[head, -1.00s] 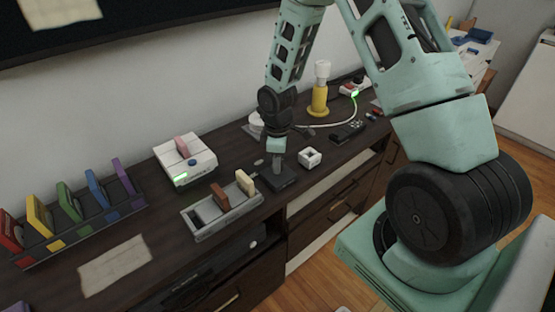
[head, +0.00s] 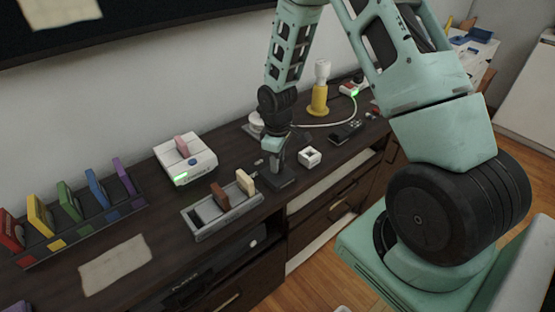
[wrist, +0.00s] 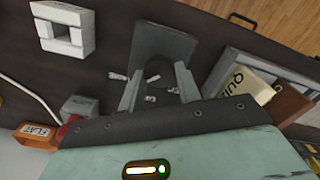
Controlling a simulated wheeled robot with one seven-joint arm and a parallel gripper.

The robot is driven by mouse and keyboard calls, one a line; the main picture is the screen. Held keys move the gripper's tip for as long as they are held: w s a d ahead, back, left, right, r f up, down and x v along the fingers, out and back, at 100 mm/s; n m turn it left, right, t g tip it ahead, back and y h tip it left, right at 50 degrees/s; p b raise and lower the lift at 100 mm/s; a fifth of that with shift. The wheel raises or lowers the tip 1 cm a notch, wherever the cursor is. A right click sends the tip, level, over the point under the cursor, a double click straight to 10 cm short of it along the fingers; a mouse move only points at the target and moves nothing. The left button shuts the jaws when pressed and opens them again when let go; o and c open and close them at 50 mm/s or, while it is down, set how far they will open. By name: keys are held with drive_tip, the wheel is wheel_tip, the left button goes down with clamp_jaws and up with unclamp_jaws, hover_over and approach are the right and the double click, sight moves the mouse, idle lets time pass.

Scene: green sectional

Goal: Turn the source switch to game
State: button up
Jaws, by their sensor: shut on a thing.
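The source switch is a dark, low box on the cabinet top, in the middle of the head view (head: 284,182) and at the top centre of the wrist view (wrist: 165,42). Its dark round knob (wrist: 158,70) is between my fingers. My gripper (wrist: 157,84) points down at it and is shut on the knob; it also shows in the head view (head: 274,164). Small white labels lie around the knob, too small and partly hidden to read. The knob's pointer is hidden, so I cannot tell its setting.
A white square block (head: 309,156) stands right of the switch. A grey tray (head: 222,222) with brown and cream cartridges is close on the left. A white console (head: 186,160) with a pink cartridge and a rack of coloured cartridges (head: 80,232) stand farther left.

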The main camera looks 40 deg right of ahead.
drive_tip(key=o, duration=1)
drive_tip(key=shift+c, duration=0.2)
wheel_tip(320, 180, up, 18)
drive_tip(key=shift+f, duration=0.25)
drive_tip(key=s+a+r, duration=0.2)
drive_tip(key=s+a, duration=0.2)
drive_tip(key=a, duration=0.6)
drive_tip(key=s+a+r, duration=0.1)
drive_tip(key=s+a, duration=0.6)
drive_tip(key=s, duration=0.3)
drive_tip(key=s+a+n, duration=0.1)
drive_tip(key=s+a, duration=0.6)
drive_tip(key=s, duration=0.3)
drive_tip(key=shift+s+r+y, duration=0.3)
drive_tip(key=shift+r, duration=0.05)
